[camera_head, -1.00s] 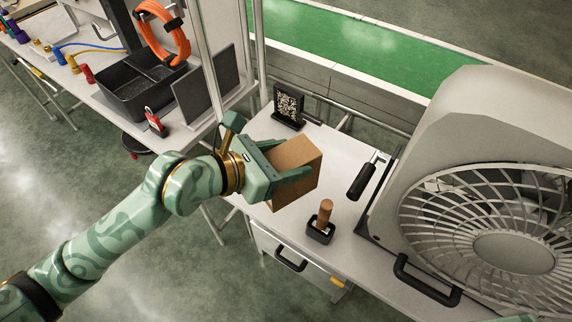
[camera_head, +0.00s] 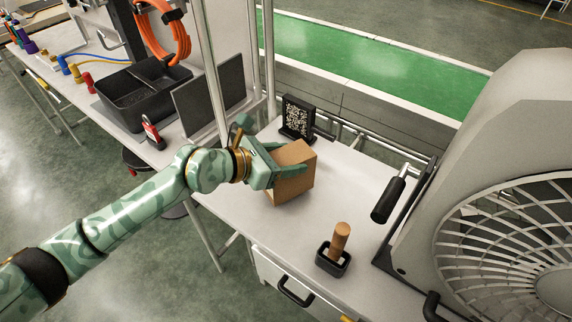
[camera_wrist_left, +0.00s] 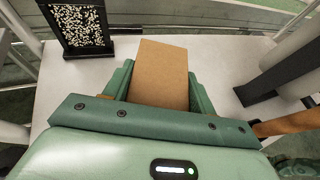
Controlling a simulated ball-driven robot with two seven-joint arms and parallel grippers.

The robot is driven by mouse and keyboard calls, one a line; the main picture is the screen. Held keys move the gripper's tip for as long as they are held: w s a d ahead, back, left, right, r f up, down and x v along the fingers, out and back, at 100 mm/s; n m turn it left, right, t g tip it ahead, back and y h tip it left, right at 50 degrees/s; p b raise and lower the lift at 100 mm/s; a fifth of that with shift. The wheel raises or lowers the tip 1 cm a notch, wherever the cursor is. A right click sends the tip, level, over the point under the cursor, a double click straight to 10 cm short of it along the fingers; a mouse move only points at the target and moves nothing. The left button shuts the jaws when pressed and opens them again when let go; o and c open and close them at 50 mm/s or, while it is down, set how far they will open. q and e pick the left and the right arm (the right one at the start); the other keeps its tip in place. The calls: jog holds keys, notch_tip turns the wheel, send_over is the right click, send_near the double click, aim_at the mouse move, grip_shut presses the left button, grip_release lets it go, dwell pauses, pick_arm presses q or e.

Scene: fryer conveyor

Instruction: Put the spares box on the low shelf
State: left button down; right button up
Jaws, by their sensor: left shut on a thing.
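The spares box is a brown cardboard box (camera_head: 292,172). My left gripper (camera_head: 284,165) is shut on it, with green fingers on either side. The box is at or just above the white table top (camera_head: 345,180); I cannot tell whether it touches. In the left wrist view the box (camera_wrist_left: 160,75) sits between the two fingers of the left gripper (camera_wrist_left: 158,92). I cannot make out a low shelf for certain. My right gripper is not in view.
A black stand with a coded plate (camera_head: 298,117) is just behind the box. A wooden-handled tool in a black holder (camera_head: 333,262), a black handle (camera_head: 388,200) and a large fan (camera_head: 515,240) are to the right. A black bin (camera_head: 150,95) is at left.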

pick_arm(q)
jog(key=shift+f, duration=0.8)
jog(key=shift+r, duration=0.2)
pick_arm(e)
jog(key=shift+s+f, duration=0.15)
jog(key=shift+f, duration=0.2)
pick_arm(q)
jog(key=shift+c, duration=2.4)
grip_release()
jog(key=shift+f, duration=0.15)
jog(key=shift+a+r, duration=0.15)
jog(key=shift+r, duration=0.05)
jog(key=p+v, duration=0.2)
jog(key=v, duration=0.9)
jog(key=shift+s+a+r+p, duration=0.15)
jog(key=shift+s+a+p, duration=0.1)
jog(key=shift+p, duration=0.05)
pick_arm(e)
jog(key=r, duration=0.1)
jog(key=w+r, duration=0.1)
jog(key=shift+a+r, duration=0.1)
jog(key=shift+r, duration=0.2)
